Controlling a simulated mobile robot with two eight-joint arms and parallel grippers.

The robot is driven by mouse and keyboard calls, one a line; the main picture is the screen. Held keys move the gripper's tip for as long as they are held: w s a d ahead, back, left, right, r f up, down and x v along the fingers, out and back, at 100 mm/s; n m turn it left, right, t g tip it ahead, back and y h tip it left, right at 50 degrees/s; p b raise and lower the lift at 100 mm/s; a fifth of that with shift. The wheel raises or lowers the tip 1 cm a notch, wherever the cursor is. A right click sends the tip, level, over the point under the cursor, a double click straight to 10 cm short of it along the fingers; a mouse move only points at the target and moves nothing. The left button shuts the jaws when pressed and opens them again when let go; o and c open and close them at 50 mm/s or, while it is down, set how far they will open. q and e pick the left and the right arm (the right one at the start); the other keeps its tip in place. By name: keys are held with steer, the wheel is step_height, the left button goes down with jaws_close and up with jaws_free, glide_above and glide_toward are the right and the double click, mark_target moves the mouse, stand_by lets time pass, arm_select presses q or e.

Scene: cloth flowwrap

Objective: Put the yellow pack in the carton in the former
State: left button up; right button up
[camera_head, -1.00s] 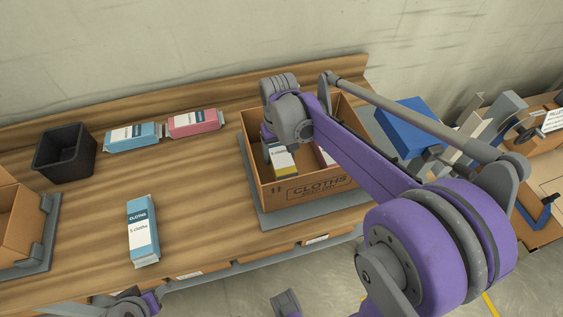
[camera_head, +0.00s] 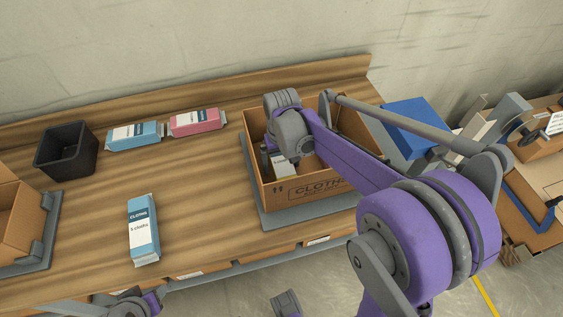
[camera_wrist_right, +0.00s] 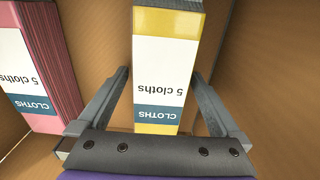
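The yellow pack, with a white label, is inside the open cardboard carton (camera_head: 302,192). In the right wrist view the yellow pack (camera_wrist_right: 165,65) lies between the two fingers of my right gripper (camera_wrist_right: 161,75). The fingers are apart, one along each side, with narrow gaps showing. In the head view the right gripper reaches down into the carton and hides most of the pack. Grey angled plates (camera_head: 478,118) beside a blue block (camera_head: 412,118) at the right may be the former; I cannot tell for sure. My left gripper's fingers do not show.
A pink pack (camera_wrist_right: 38,75) stands in the carton left of the yellow one in the wrist view. On the bench are a black bin (camera_head: 66,152), a blue pack (camera_head: 143,230), another blue pack (camera_head: 133,135) and a pink pack (camera_head: 196,122). The carton walls are close around the right gripper.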

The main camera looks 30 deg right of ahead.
mark_target(281, 160)
steer(key=shift+r, duration=0.55)
step_height(281, 160, up, 11)
steer(key=p, duration=0.1)
steer(key=shift+r+p, duration=0.2)
steer(key=shift+p, duration=0.15)
